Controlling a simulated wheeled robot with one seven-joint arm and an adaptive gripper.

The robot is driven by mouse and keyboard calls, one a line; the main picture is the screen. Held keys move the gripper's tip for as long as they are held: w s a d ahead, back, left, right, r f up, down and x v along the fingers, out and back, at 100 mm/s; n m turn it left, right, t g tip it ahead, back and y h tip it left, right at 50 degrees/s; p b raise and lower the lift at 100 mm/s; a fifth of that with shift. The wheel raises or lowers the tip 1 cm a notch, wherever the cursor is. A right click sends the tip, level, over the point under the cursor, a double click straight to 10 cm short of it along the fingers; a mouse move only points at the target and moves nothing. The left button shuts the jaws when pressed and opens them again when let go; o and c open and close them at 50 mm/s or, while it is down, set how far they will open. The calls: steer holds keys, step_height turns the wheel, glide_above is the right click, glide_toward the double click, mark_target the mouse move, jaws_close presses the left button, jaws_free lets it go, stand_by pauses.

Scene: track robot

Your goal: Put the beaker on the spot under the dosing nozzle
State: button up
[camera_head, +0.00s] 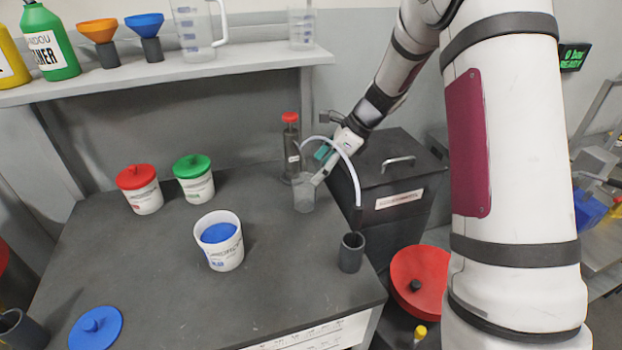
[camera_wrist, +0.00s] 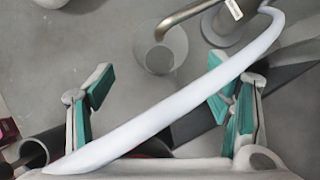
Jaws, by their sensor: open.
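A clear beaker (camera_head: 304,198) stands upright on the dark bench, just in front of the metal dosing column with a red top (camera_head: 290,140). In the wrist view the beaker (camera_wrist: 172,58) shows with the column's bent metal spout (camera_wrist: 185,14) ending over its mouth. No marked spot can be made out beneath it. My gripper (camera_head: 322,168) is close above and right of the beaker. In the wrist view my gripper (camera_wrist: 163,95) has its teal-padded fingers wide apart, with nothing between the pads; the beaker lies beyond them.
A white hose (camera_head: 352,165) arcs near my gripper and crosses the wrist view before the fingers. A dark cup (camera_head: 351,252) stands near the bench's right edge. The front middle is clear.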

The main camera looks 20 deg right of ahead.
steer(key=s+a+r+n+h, duration=0.1)
steer(key=s+a+r+n, duration=0.1)
steer(key=s+r+n, duration=0.55)
steer(key=s+a+r+n+h, duration=0.25)
steer(key=s+r+n, duration=0.25)
steer(key=s+r, duration=0.45)
steer(key=s+n+t+h, duration=0.1)
steer(key=s+n+h, duration=0.1)
steer(key=s+n, duration=0.9)
steer(key=s+d, duration=0.1)
steer(key=s, duration=0.5)
steer(key=shift+s+t, duration=0.3)
steer(key=shift+s, duration=0.1)
steer(key=shift+h, duration=0.25)
